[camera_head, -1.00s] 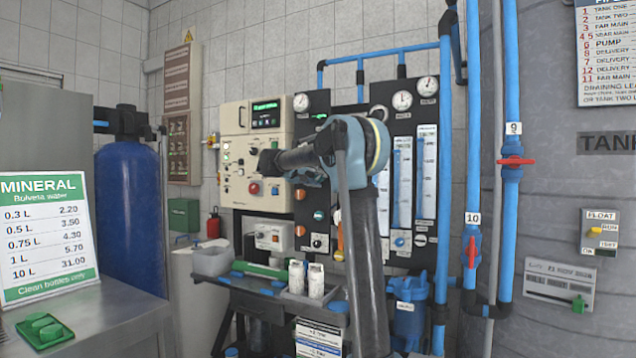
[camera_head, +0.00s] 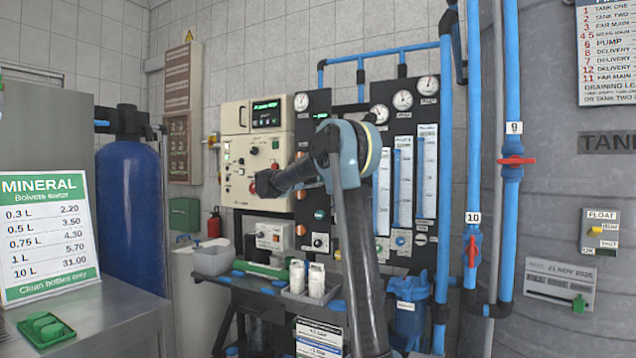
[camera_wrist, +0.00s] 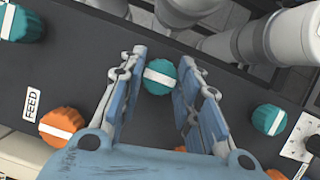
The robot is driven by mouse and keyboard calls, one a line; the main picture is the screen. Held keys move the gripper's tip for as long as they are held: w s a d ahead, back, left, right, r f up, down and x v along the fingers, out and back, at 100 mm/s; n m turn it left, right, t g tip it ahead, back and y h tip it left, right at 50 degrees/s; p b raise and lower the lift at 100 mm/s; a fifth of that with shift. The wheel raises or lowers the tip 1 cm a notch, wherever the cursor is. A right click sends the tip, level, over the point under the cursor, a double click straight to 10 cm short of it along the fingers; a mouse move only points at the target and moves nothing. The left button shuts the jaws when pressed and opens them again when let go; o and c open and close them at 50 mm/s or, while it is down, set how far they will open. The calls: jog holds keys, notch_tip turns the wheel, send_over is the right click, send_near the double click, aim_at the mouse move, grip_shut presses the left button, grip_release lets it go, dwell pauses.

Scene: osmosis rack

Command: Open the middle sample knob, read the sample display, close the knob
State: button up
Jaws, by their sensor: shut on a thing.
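In the wrist view, a teal knob (camera_wrist: 159,77) with a white bar sits on the dark panel (camera_wrist: 150,135), between the two blue fingers of my gripper (camera_wrist: 158,80). The fingers are closed on its sides. Another teal knob (camera_wrist: 20,23) is at the upper left and a third (camera_wrist: 269,119) at the right, so the held one is the middle of the teal ones. In the head view my arm covers part of the black panel (camera_head: 313,105), and I cannot make out my gripper there. A small green display (camera_head: 265,114) is lit on the beige cabinet; its text is too small to read.
An orange knob (camera_wrist: 62,122) sits near the FEED label (camera_wrist: 32,104) in the wrist view. In the head view, white bottles (camera_head: 316,280) stand in a tray below the panel. Blue pipes (camera_head: 471,150) run upright at the right, and a steel counter (camera_head: 120,310) is at the left.

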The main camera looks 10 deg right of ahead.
jog(key=shift+f+n, duration=0.15)
jog(key=shift+n, duration=0.15)
dwell(0.4)
jog(key=o, duration=1.1)
jog(key=shift+w+f, duration=0.1)
jog(key=shift+c, duration=0.2)
jog(key=v, duration=1.2)
jog(key=shift+d+f, duration=0.1)
jog(key=shift+f, duration=0.05)
